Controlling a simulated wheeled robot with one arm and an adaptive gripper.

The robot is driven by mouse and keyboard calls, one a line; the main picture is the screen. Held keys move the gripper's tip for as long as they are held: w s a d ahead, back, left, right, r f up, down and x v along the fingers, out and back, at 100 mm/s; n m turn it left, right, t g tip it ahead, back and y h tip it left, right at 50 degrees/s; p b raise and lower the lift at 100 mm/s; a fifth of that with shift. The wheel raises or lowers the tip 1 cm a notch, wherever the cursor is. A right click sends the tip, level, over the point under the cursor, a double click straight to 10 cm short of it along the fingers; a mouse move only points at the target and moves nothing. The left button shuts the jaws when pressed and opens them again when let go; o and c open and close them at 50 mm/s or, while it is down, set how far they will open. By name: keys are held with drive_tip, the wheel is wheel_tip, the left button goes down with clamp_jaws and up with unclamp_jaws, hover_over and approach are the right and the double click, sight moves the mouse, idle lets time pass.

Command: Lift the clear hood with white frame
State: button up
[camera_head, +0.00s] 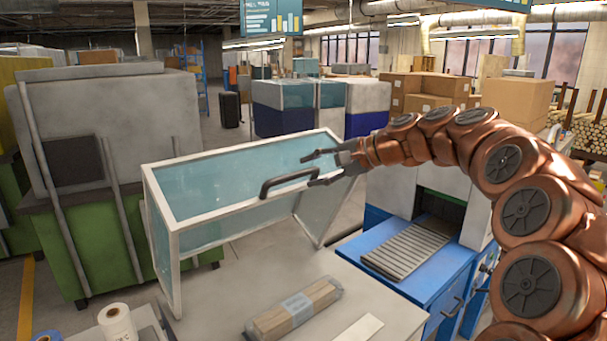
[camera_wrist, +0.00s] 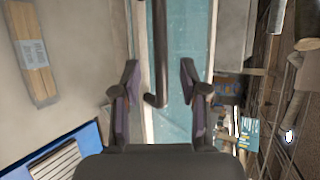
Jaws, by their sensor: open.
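The clear hood with its white frame (camera_head: 176,262) stands at the left end of the pale table in the head view, with bluish see-through panels. Its dark bar handle (camera_head: 289,181) is on the upper edge facing me. My gripper (camera_head: 309,171) is open at the right end of this handle. In the wrist view the handle (camera_wrist: 160,55) lies between the two spread fingers of my gripper (camera_wrist: 159,76), with a gap on both sides. The hood's pale frame edge and bluish panel (camera_wrist: 187,35) show behind it.
A wrapped bundle of wood strips (camera_head: 293,309) lies on the pale table (camera_head: 240,265), beside a white flat piece (camera_head: 359,332). A blue machine with a grey slatted conveyor (camera_head: 408,248) stands to the right. A white roll (camera_head: 117,323) is at front left. A green-based machine (camera_head: 85,245) stands behind left.

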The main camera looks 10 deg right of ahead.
drive_tip(key=v, duration=0.8)
drive_tip(key=shift+a, duration=0.1)
drive_tip(key=s+a+f+n+g+h, duration=0.3)
drive_tip(key=s+a+f+n+g, duration=0.25)
drive_tip(key=s+a+f, duration=0.85)
drive_tip(key=s+d+f+n+g+h, duration=0.1)
drive_tip(key=s+d+f+h, duration=0.1)
drive_tip(key=s+f, duration=0.3)
drive_tip(key=s+d+f+n+g+h, duration=0.2)
drive_tip(key=s+f, duration=0.3)
drive_tip(key=s, duration=0.7)
drive_tip(key=s+d+f+n+g+h, duration=0.1)
drive_tip(key=s+d+f+h, duration=0.2)
drive_tip(key=s, duration=0.6)
wheel_tip(320, 180, down, 2)
drive_tip(key=shift+d+f, duration=0.2)
drive_tip(key=shift+d, duration=0.35)
